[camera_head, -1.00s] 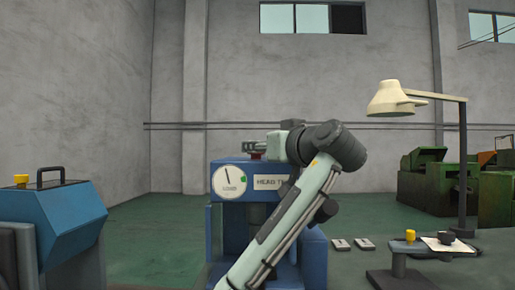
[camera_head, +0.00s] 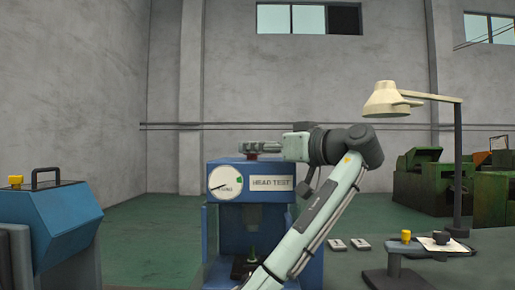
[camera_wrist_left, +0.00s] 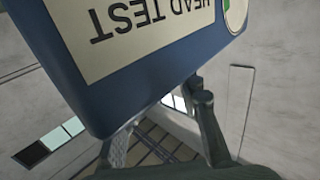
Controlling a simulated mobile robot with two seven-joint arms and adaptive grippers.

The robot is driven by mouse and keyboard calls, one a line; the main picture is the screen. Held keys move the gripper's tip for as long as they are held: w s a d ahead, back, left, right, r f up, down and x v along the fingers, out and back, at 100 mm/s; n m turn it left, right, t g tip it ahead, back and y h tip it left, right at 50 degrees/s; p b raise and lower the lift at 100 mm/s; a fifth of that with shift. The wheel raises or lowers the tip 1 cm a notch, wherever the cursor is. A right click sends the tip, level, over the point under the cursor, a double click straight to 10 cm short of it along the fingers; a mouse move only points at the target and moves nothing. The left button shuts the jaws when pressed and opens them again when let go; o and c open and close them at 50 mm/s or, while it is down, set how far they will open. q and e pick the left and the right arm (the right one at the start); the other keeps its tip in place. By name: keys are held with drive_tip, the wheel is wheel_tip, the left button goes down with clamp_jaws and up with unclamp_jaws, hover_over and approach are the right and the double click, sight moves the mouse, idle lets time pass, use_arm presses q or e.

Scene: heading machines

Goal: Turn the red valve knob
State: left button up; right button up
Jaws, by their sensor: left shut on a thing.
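The red valve knob (camera_head: 252,156) shows as a small red patch on top of the blue HEAD TEST machine (camera_head: 226,165), mostly hidden by my gripper. My left gripper (camera_head: 254,147) reaches in from the right, lies level over the machine top and is shut on the knob. The round white gauge (camera_head: 225,182) on the machine front has its needle pointing left and slightly down. In the left wrist view, my left gripper's fingers (camera_wrist_left: 160,135) show below the machine's HEAD TEST plate (camera_wrist_left: 140,35), and the knob is hidden. My right gripper is not in view.
A blue cabinet (camera_head: 55,220) with a black handle stands at left. A cream lamp (camera_head: 388,100) rises over a grey bench (camera_head: 350,275) at right, with a small stand (camera_head: 395,265) on it. Green machines (camera_head: 430,185) stand farther back. Green floor lies open behind at left.

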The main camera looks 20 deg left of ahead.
use_arm(q)
drive_tip(key=o, duration=1.2)
drive_tip(key=shift+c, duration=0.2)
drive_tip(key=v, duration=1.2)
drive_tip(key=shift+f, duration=0.15)
